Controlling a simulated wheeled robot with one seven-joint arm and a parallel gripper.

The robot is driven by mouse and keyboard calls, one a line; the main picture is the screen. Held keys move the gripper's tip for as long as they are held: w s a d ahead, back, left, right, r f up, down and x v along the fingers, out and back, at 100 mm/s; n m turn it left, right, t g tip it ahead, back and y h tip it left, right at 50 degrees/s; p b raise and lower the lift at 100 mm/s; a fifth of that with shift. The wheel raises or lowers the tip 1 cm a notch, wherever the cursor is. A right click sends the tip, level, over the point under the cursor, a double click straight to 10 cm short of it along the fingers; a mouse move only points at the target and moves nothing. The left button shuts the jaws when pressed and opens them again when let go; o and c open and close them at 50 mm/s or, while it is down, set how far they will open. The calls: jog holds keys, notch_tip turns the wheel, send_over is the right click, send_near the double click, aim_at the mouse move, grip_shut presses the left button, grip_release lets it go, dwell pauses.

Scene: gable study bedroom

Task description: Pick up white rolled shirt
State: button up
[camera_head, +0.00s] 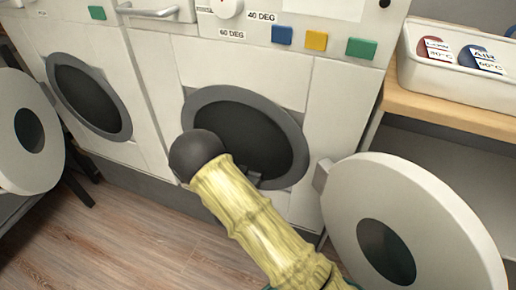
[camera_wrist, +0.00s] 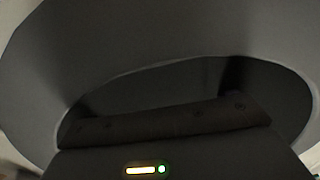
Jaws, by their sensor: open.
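No white rolled shirt can be made out in either view. My gripper (camera_head: 255,178) is at the lower part of the right washing machine's round opening (camera_head: 291,130), mostly hidden behind my arm in the head view. In the wrist view, the dark body of my gripper (camera_wrist: 165,122) fills the bottom, facing the grey ring of the opening (camera_wrist: 150,45). The inside of the drum (camera_wrist: 150,92) is dark and no contents can be told. My gripper is open; nothing is seen between its fingers.
The right machine's round door (camera_head: 445,215) stands open at the right. A second machine (camera_head: 88,95) is at the left, with another open door (camera_head: 15,165). A wooden shelf (camera_head: 440,118) carries a white box (camera_head: 450,82). Wooden floor (camera_head: 130,235) is clear at lower left.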

aim_at(254, 150)
jog(key=b+x, duration=0.2)
jog(key=x, duration=0.3)
jog(key=shift+a, duration=0.1)
dwell(0.4)
jog(key=c, duration=1.1)
jog(key=shift+r, duration=0.1)
jog(key=shift+c, duration=0.2)
notch_tip(254, 150, up, 10)
jog(key=p, duration=0.3)
jog(key=shift+p, duration=0.4)
